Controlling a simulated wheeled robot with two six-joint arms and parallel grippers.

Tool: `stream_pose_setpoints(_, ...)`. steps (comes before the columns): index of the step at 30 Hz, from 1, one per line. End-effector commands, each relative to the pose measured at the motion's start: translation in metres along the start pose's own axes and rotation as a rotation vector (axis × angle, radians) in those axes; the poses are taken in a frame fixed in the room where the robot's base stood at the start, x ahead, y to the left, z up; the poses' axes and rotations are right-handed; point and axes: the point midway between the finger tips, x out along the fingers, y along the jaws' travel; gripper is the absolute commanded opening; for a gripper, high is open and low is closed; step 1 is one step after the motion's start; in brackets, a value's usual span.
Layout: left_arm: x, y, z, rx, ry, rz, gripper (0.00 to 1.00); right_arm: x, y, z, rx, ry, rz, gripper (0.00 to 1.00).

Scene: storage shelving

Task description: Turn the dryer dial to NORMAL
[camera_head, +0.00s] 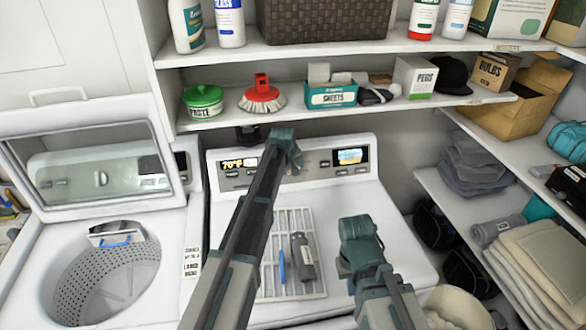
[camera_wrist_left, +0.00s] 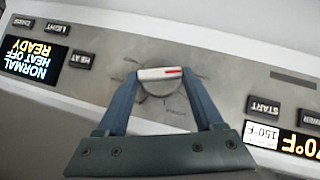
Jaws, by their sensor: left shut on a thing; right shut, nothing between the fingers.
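The dryer dial (camera_wrist_left: 158,88) is a round grey knob with a pale raised bar in the left wrist view. A red mark sits toward the right end of the bar. My left gripper (camera_wrist_left: 160,76) is shut on it, one finger on each side. In the head view my left gripper (camera_head: 292,156) reaches the dryer's back panel and hides the dial. The panel display (camera_wrist_left: 35,60) appears upside down and reads NORMAL, HEAT OFF, READY. The dial's printed labels are too small to read. My right gripper (camera_head: 357,230) is shut and empty above the dryer top.
A white rack (camera_head: 292,225) on the dryer top holds a dark grey object (camera_head: 304,257) and a blue item (camera_head: 282,266). A washer (camera_head: 105,270) with its lid raised stands at left. A shelf (camera_head: 390,107) with boxes overhangs the panel. Side shelves stand at right.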

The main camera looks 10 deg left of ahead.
Motion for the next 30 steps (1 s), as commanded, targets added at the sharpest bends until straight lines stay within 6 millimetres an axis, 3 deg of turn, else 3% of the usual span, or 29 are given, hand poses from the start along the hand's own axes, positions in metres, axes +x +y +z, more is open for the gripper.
stream_pose_setpoints(22, -0.0006, -0.0019, 0.0019, -0.065, -0.007, 0.052, 0.13, 0.0039, -0.0004, -0.0002, 0.000, 0.000, 0.000, 0.00)
stream_pose_setpoints(23, -0.0006, -0.0018, 0.0019, -0.064, -0.006, 0.052, 0.73, 0.0039, -0.0004, -0.0002, 0.000, 0.000, 0.000, 0.00)
stream_pose_setpoints(27, -0.0006, -0.0017, 0.0014, -0.064, -0.005, 0.052, 0.98, 0.0038, -0.0004, -0.0002, 0.000, 0.000, 0.000, 0.00)
stream_pose_setpoints(30, -0.0006, -0.0016, 0.0010, -0.063, -0.004, 0.052, 0.98, 0.0037, -0.0004, -0.0002, 0.000, 0.000, 0.000, 0.00)
